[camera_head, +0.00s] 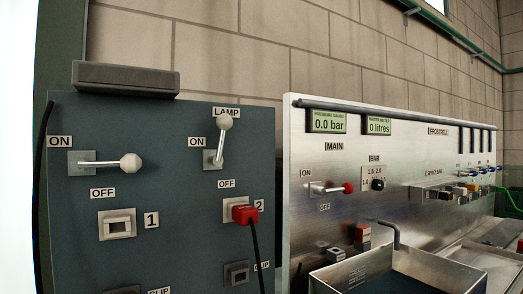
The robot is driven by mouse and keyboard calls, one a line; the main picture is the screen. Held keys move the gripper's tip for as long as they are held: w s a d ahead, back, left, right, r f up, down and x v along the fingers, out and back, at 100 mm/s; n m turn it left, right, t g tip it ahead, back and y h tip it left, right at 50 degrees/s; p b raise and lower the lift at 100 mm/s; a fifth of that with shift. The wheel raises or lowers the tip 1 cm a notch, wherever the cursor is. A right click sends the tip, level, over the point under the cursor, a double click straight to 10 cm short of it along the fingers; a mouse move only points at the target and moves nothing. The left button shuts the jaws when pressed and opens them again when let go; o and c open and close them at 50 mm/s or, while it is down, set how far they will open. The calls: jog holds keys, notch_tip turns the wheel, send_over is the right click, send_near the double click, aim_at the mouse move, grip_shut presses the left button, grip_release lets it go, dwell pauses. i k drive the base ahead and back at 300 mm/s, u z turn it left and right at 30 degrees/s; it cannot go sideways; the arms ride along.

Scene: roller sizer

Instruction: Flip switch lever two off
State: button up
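Switch lever two (220,142) is on the blue-grey panel (170,130), above the socket marked 2. Its round knob points up, close under the LAMP label and beside the ON label; the OFF label is below its base. Switch lever one (105,163), to its left, sticks out roughly level to the right, between its ON and OFF labels. My gripper is not in view.
A red plug (243,213) with a black cable sits at socket 2; socket 1 (117,224) is empty. A steel panel (400,160) on the right carries a red-knobbed MAIN lever (333,188), displays and a sink-like tray (390,275). A dark box (125,78) tops the blue-grey panel.

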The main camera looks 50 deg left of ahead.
aim_at(224, 122)
jog(key=u, duration=0.4)
jog(key=i, duration=0.25)
jog(key=u, duration=2.2)
